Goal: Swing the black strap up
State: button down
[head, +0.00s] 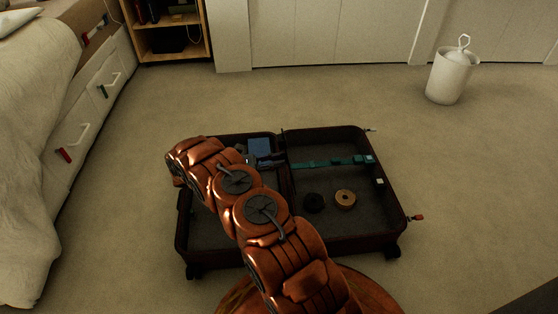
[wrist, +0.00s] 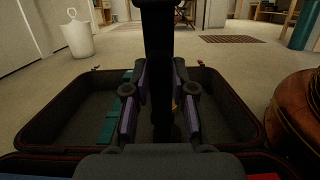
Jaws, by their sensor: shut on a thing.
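An open suitcase (head: 400,214) lies on the carpet, its two halves side by side. In the wrist view my gripper (wrist: 161,82) is shut on the black strap (wrist: 157,35), with a purple-sided finger on each side. The strap stands upright there, as a wide dark band running from between the fingers to the top edge. The suitcase shell (wrist: 232,96) spreads behind and around the fingers. In the head view my arm crosses the left half, and I cannot make out the black strap there.
A teal strap (head: 318,163) lies across the right half. A black roll (head: 314,203) and a tan roll (head: 345,199) lie in that half. A white bin (head: 449,80) stands at the back right, a bed (head: 28,190) at the left. The carpet to the right is clear.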

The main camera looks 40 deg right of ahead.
jog(key=shift+w+a, duration=0.1)
jog(key=shift+w, duration=0.1)
jog(key=c, duration=1.2)
grip_release()
jog(key=shift+c, duration=0.2)
jog(key=shift+o, duration=1.4)
jog(key=shift+s, duration=0.1)
jog(key=shift+a+f, duration=0.1)
jog(key=v, duration=0.7)
jog(key=shift+a, duration=0.1)
jog(key=shift+a, duration=0.1)
